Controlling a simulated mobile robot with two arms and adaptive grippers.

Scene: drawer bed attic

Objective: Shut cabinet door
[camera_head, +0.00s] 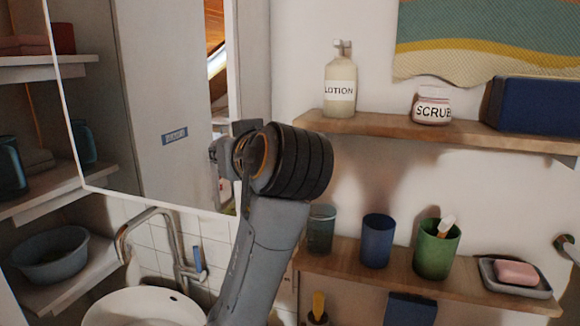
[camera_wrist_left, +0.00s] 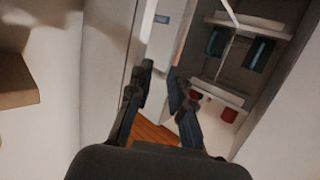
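The cabinet door appears to be the tall mirror-like panel (camera_head: 110,150) with a white edge at the left of the head view. How far it stands open is hard to tell. One arm reaches up from the bottom centre, and its black ringed wrist covers much of the gripper. I take it as my left gripper (camera_head: 222,155), close to the panel's right side; contact cannot be seen. In the left wrist view my left gripper (camera_wrist_left: 160,72) has its two dark fingers apart, with a pale panel edge behind them. My right gripper is not in view.
An upper shelf (camera_head: 390,127) holds a lotion bottle (camera_head: 340,88) and scrub jar (camera_head: 432,106). A lower shelf (camera_head: 400,268) with cups and a soap dish is right of the wrist. A sink (camera_head: 140,309) and faucet (camera_head: 168,232) lie below the panel.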

